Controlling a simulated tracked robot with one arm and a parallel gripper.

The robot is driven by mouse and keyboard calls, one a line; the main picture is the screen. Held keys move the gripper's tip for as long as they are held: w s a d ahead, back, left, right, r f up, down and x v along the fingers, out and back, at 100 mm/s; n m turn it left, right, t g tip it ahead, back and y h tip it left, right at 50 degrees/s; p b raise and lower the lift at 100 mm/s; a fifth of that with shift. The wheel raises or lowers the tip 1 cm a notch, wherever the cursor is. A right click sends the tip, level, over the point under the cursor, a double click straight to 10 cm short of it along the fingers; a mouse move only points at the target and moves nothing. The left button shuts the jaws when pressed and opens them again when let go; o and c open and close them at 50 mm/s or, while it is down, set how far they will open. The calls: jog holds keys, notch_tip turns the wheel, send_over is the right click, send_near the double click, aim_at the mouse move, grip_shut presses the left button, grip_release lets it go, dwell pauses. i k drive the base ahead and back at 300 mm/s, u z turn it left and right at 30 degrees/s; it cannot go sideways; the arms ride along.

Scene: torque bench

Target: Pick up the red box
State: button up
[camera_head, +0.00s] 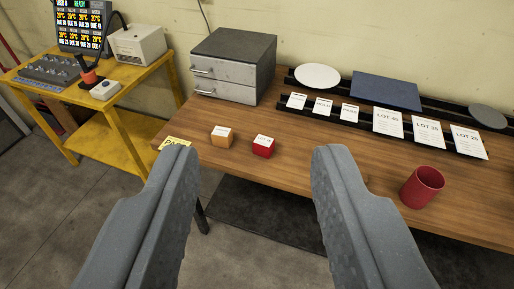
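The red box (264,146) is a small cube with a white label on top. It sits on the wooden bench (310,172) near its front edge, left of the middle. My gripper (256,165) is open, with two grey fingers wide apart in the foreground. The red box shows between and beyond the fingertips, and nothing is held.
An orange box (222,137) sits just left of the red box. A red cup (421,187) stands at the right. A grey drawer unit (234,66) and racks with lot cards (388,122) are behind. A yellow cart (120,108) stands at the left.

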aim_at(263, 146)
jog(key=u, duration=0.05)
jog(key=i, duration=0.9)
jog(key=z, duration=0.1)
